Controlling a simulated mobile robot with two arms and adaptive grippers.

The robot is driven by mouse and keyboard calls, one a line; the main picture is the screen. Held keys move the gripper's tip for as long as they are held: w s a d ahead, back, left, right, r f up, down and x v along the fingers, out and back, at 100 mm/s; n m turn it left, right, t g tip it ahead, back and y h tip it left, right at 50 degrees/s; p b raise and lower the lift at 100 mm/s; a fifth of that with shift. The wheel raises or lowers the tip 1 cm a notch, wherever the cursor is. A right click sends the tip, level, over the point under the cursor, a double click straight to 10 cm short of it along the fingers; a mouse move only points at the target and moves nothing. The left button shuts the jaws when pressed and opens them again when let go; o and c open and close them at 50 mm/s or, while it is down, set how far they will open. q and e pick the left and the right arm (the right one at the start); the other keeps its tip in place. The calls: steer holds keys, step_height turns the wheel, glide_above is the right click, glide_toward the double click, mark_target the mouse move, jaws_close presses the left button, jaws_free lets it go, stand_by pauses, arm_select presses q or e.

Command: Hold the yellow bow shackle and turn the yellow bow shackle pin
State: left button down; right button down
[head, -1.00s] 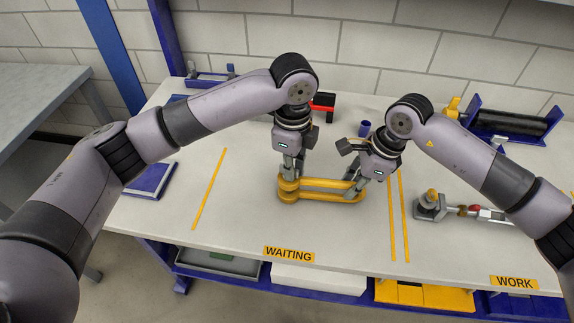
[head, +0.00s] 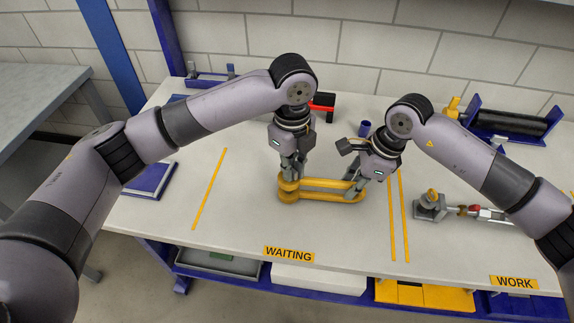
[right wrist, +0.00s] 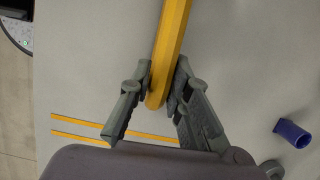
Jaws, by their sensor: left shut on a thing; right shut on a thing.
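The yellow bow shackle (head: 325,196) lies on the bench above the WAITING label. Its pin end (head: 287,185) is at the left, under my left gripper (head: 290,177). My left gripper points down and is shut on the pin; its fingers partly hide it. My right gripper (head: 356,186) is shut on the bow at the shackle's right end. In the right wrist view the bow (right wrist: 170,50) runs down between the two fingers of my right gripper (right wrist: 160,90), which touch it on both sides.
A grey shackle-like fitting with a rod (head: 430,206) lies to the right, past the yellow lines (head: 398,225). A black roller on a blue stand (head: 508,124) is at the back right.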

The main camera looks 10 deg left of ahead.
arm_select(q)
steer(key=shift+m, duration=0.9)
steer(key=c, duration=1.6)
jaws_free()
step_height(320, 180, up, 12)
steer(key=shift+c, duration=0.6)
